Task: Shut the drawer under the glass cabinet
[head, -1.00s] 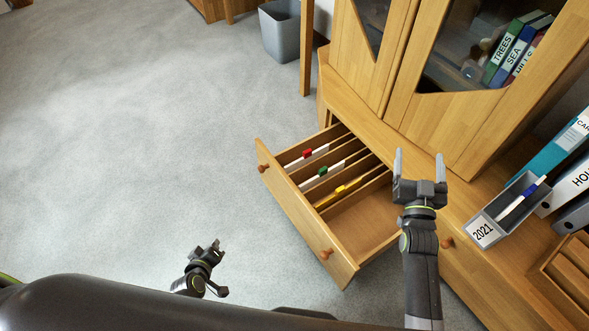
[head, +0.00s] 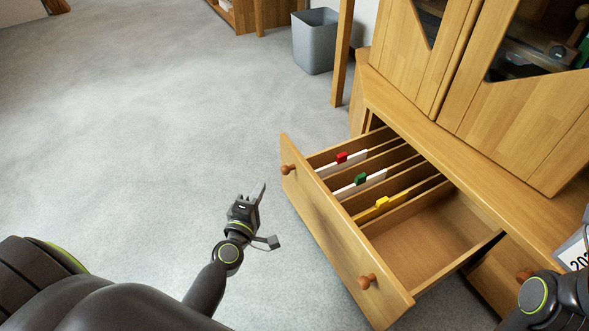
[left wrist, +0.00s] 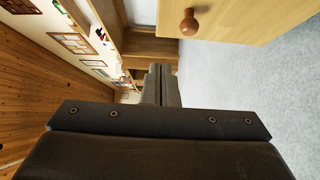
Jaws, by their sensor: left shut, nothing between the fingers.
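The wooden drawer (head: 330,240) stands pulled far out from under the glass cabinet (head: 520,125). Its front has two round knobs, one near each end. Dividers with red, green and yellow tabs stand inside, and the compartment nearest the right end is empty. My left gripper (head: 262,190) is shut and empty, in front of the drawer front and apart from it, low over the floor. In the left wrist view its closed fingers (left wrist: 161,85) point ahead, with a drawer knob (left wrist: 189,23) and part of the front at upper right. Only my right arm shows at the lower right; its gripper is out of frame.
A grey bin (head: 315,42) stands at the back beside a wooden post (head: 343,60). A box labelled with a number (head: 573,250) is cut off at the right edge. The grey carpet left of the drawer is clear.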

